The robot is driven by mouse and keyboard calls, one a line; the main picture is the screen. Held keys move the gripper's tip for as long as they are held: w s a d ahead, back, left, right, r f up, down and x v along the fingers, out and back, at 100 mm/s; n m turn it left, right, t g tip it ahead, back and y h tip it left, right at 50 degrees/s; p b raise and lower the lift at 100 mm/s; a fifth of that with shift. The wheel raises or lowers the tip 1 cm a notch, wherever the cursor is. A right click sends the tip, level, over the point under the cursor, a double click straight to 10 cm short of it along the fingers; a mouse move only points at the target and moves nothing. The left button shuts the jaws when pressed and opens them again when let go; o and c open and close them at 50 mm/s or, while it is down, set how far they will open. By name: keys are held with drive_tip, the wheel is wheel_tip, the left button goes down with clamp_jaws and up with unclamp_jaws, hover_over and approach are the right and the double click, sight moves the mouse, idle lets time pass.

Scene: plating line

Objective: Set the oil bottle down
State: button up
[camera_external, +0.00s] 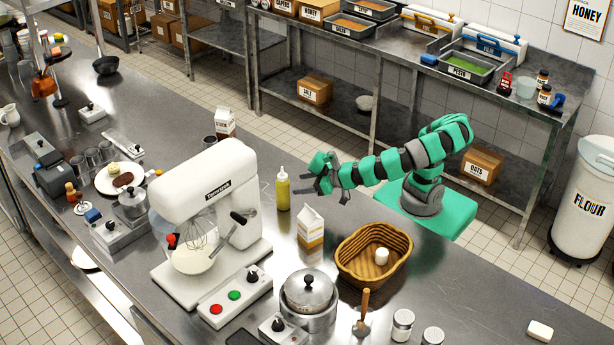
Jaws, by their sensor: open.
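The oil bottle (283,190) is a yellow-green squeeze bottle with a pale nozzle. It stands upright on the steel counter (480,280), right of the white stand mixer. My gripper (310,183) is just right of the bottle at about its height, with its dark fingers apart. A small gap shows between the fingers and the bottle, and nothing shows between the fingers.
The stand mixer (212,187) is left of the bottle. A carton (310,228) stands in front of my gripper, and a wicker basket (347,262) with a white item is to its right. A lidded pot (308,298) is nearer the front. The counter's right part is mostly clear.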

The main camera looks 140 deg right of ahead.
drive_tip(key=shift+v, duration=1.65)
drive_tip(key=shift+a, duration=0.1)
drive_tip(key=w+a+r+n+t+y, duration=0.4)
drive_tip(key=a+r+n+y, duration=0.2)
drive_tip(key=a+r, duration=0.55)
drive_tip(key=s+a+r+n+t+y, duration=0.2)
drive_tip(key=s+r+n+y, duration=0.1)
drive_tip(key=r, duration=0.7)
drive_tip(key=s+a+r+n+t+y, duration=0.3)
drive_tip(key=r, duration=0.8)
drive_tip(key=shift+r+n, duration=0.3)
drive_tip(key=shift+s, duration=0.1)
wheel_tip(320, 180, up, 4)
drive_tip(key=p, duration=0.4)
drive_tip(key=shift+r+p, duration=0.1)
drive_tip(key=shift+p, duration=0.2)
